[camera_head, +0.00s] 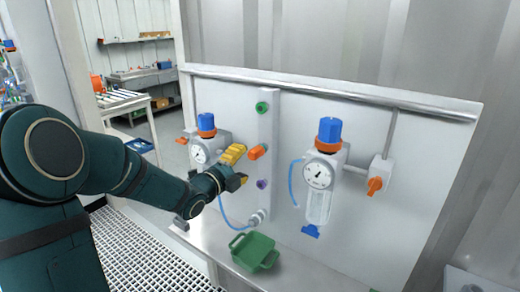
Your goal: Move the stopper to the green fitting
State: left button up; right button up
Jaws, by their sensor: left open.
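The green fitting (262,107) is the top port on a pale vertical manifold bar on the panel. An orange piece (258,151), which looks like the stopper, sits lower on the same bar, between the green fitting and a purple fitting (262,184). My left gripper (243,167) is open, its yellow fingers pointing right towards the bar just left of the orange piece. The upper finger is very near the orange piece; I cannot tell if they touch. No object shows between the fingers. My right gripper is not in view.
Blue-topped regulators with gauges stand left (198,155) and right (320,175) of the bar. A valve with an orange handle (376,186) is further right. A green tray (254,251) rests on the ledge below. A blue hose (232,222) runs to the bar's foot.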

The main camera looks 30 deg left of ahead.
aim_at(251, 156)
pick_arm(q)
jog(key=w, duration=0.2)
jog(key=w+p, duration=0.1)
jog(key=shift+w+d+r+p, duration=0.1)
jog(key=shift+w+d+p, duration=0.1)
jog(key=shift+w+p, duration=0.15)
jog(key=w, duration=0.1)
jog(key=b, duration=0.1)
jog(key=w+b, duration=0.1)
jog(key=shift+w+d+f, duration=0.1)
jog(key=shift+w+f, duration=0.15)
jog(key=shift+w, duration=0.1)
jog(key=shift+w+r+b, duration=0.15)
jog(key=shift+w+b, duration=0.25)
jog(key=shift+w, duration=0.15)
jog(key=shift+b, duration=0.85)
jog(key=shift+b, duration=0.3)
grip_shut()
